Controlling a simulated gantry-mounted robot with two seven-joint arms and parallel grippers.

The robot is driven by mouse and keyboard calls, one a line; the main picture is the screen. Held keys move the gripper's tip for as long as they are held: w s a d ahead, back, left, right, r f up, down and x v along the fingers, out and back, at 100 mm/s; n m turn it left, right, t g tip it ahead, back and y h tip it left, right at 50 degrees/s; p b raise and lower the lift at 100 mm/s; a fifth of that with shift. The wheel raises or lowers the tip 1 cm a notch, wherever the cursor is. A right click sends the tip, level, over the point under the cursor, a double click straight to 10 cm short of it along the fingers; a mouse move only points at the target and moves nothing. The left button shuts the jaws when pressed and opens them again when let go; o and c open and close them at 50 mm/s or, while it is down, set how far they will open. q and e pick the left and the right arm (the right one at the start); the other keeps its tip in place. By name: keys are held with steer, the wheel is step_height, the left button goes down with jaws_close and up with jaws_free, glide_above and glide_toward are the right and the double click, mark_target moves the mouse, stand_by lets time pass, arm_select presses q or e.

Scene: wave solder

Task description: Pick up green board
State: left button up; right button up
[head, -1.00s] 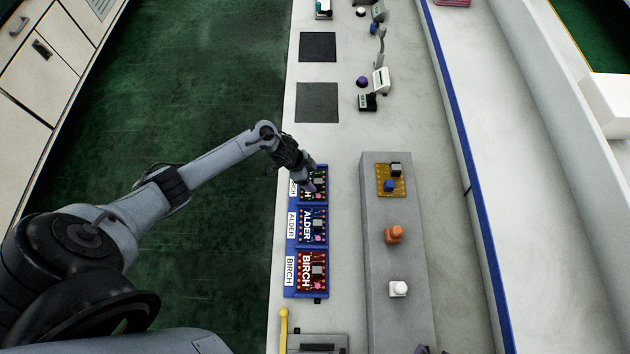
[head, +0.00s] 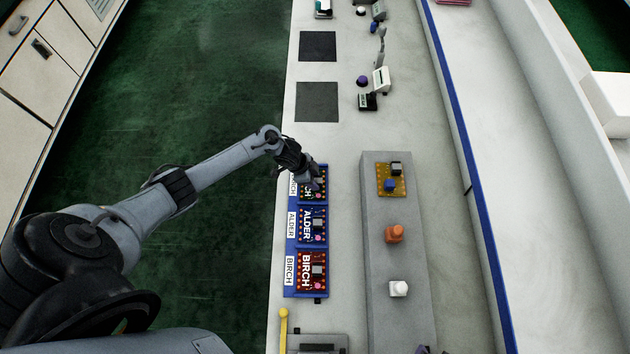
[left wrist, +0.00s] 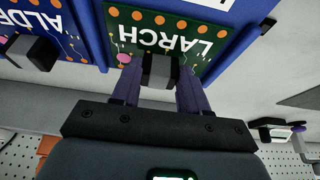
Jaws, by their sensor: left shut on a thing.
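The green board (head: 307,194), printed LARCH, is at the far end of the blue rack, partly hidden under my left gripper (head: 315,184). In the left wrist view the green board (left wrist: 185,28) shows its white lettering, orange dots and a pink spot. There my left gripper's purple fingers (left wrist: 160,72) stand on either side of a grey and black block on the board and are shut on it. The board appears to be still in its rack slot; I cannot tell if it is lifted. My right gripper is not in view.
The blue rack (head: 290,249) also holds the blue ALDER board (head: 312,226) and the red BIRCH board (head: 311,270). A grey raised block (head: 398,330) to the right bears an ochre board, an orange part and a white part. Dark mats (head: 317,102) lie beyond on the bench.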

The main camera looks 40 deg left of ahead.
mark_target(320, 180)
arm_select(q)
steer(key=shift+r, duration=0.4)
step_height(320, 180, up, 4)
steer(key=shift+f+p, duration=0.25)
steer(key=shift+p, duration=0.1)
steer(key=d+r, duration=0.6)
steer(key=d, duration=0.5)
steer(key=shift+d+r+p, duration=0.35)
